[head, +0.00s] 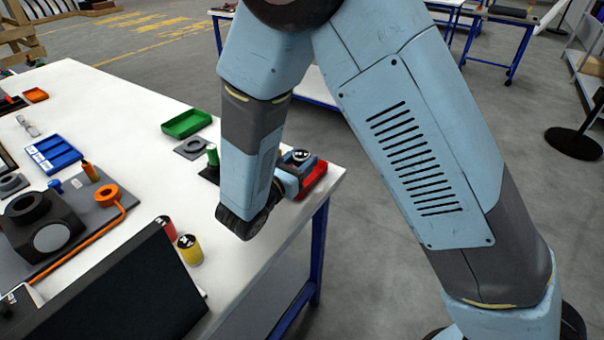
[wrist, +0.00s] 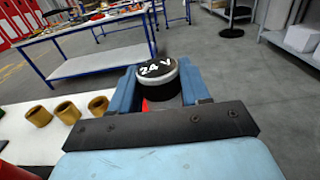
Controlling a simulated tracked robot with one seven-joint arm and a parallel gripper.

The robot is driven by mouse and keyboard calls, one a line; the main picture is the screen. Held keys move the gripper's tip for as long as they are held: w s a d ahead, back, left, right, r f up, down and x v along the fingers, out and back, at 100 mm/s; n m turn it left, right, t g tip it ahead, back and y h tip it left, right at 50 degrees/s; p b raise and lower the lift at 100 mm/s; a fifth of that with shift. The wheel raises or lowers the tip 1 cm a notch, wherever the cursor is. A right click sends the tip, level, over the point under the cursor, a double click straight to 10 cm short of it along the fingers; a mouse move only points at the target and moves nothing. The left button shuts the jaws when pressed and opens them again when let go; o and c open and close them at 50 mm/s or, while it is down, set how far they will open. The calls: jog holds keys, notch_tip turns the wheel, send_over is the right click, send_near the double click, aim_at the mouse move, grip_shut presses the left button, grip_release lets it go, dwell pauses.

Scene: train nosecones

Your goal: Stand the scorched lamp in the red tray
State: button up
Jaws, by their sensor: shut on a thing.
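The lamp (wrist: 158,74) is a short cylinder with a black top marked "24 V" in white and a pale band below. My gripper (wrist: 161,86) is shut on it, with a blue finger on each side. In the head view the lamp's top (head: 298,156) shows at my gripper (head: 293,172), over or in the red tray (head: 316,181) at the table's right corner. My arm hides part of the tray. A little red shows below the lamp in the wrist view. I cannot tell whether the lamp touches the tray floor. Scorching is not clear.
A green tray (head: 187,123) and a blue tray (head: 53,153) stand on the white table. Red (head: 165,228) and yellow (head: 189,250) cylinders stand near a black case (head: 125,290). Several brownish hollow cylinders (wrist: 68,112) stand at left in the wrist view.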

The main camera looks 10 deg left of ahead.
jog(key=shift+f, duration=2.1)
jog(key=shift+f, duration=0.1)
jog(key=o, duration=1.1)
jog(key=shift+v, duration=3.75)
